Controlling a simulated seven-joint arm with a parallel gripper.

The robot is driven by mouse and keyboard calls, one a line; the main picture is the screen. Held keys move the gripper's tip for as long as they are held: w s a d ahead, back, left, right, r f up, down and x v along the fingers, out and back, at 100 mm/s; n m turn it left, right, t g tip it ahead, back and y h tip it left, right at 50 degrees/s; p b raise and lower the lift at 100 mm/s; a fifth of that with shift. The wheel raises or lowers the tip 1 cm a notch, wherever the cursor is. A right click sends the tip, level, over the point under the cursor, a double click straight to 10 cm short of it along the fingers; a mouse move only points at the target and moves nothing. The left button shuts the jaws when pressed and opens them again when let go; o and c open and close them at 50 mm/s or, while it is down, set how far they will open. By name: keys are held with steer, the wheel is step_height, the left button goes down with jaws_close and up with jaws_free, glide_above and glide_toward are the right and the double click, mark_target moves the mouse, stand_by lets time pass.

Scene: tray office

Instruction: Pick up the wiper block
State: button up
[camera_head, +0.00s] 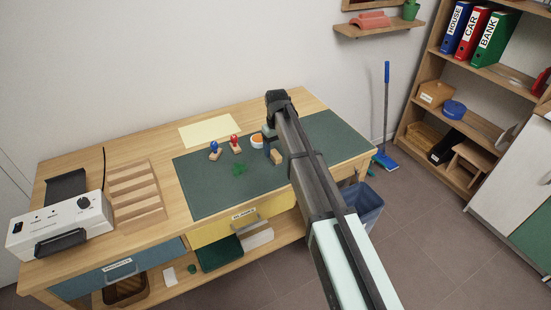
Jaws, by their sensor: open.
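A small tan wooden block (277,157), which looks like the wiper block, sits on the dark green desk mat (210,187). My arm reaches in from the lower right, with its dark wrist bend above the mat. My gripper (268,146) points down below that bend, right beside the block's upper left side. It is open, but its fingers are small and partly hidden by my arm. I cannot tell whether they touch the block.
An orange-filled white bowl (257,141), a red stamp (235,145) and a blue stamp (215,151) stand left of my gripper. A green piece (239,169) lies on the mat. A wooden slotted tray (136,194) and a white machine (62,226) are further left.

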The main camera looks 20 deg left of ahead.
mark_target(276, 154)
step_height(276, 154, down, 4)
steer(key=shift+s+f, duration=0.1)
steer(key=shift+f, duration=0.05)
steer(key=c, duration=1.1)
steer(key=shift+c, duration=0.2)
step_height(276, 154, up, 10)
steer(key=shift+r, duration=0.1)
stand_by(0.4)
